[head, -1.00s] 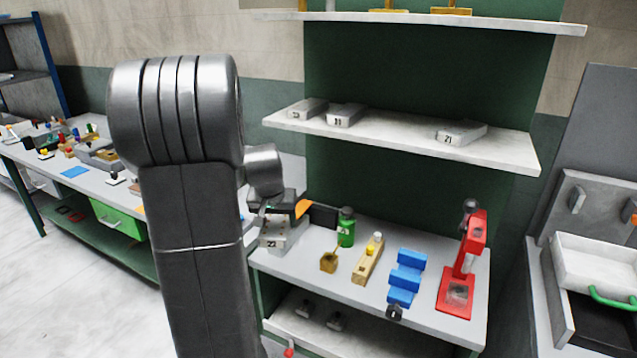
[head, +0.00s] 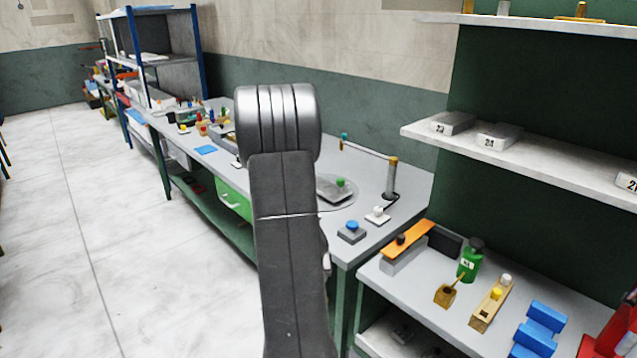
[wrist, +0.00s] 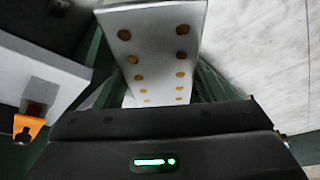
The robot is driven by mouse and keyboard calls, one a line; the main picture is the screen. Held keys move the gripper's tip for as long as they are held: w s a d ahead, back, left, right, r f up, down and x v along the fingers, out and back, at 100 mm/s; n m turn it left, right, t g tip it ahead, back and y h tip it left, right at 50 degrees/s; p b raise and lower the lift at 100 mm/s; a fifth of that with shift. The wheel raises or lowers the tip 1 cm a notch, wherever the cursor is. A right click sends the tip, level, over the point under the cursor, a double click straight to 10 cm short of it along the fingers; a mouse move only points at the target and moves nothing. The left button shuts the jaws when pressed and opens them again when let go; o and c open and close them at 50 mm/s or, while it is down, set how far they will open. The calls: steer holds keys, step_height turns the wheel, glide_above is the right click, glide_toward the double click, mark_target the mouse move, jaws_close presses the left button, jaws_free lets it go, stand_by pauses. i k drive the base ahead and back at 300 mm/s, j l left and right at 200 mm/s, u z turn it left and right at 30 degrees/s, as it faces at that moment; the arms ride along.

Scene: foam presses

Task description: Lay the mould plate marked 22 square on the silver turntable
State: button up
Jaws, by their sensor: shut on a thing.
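In the wrist view, my gripper (wrist: 155,112) is shut on a pale plate with rows of brown round dots, taken to be the mould plate (wrist: 155,45). No number shows on it from here. In the head view my own arm hides the gripper and the plate. The silver turntable (head: 349,205) is a round disc on the long bench, partly behind my arm. A grey flat piece (head: 328,189) with a green knob appears to lie on it.
A blue-button box (head: 351,232) and a white-knobbed block (head: 377,216) stand in front of the turntable. A post with a swing arm (head: 391,175) rises behind it. An orange-topped block (head: 407,246) and green bottle (head: 470,260) stand on the nearer bench. Other numbered plates (head: 453,123) lie on the shelf.

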mark_target(322, 184)
steer(key=i+j, duration=0.25)
steer(key=i, duration=0.2)
steer(key=i+j, duration=0.3)
steer(key=i, duration=0.2)
steer(key=i+j, duration=0.25)
steer(key=i, duration=0.2)
steer(key=i+j, duration=0.25)
steer(key=i, duration=0.25)
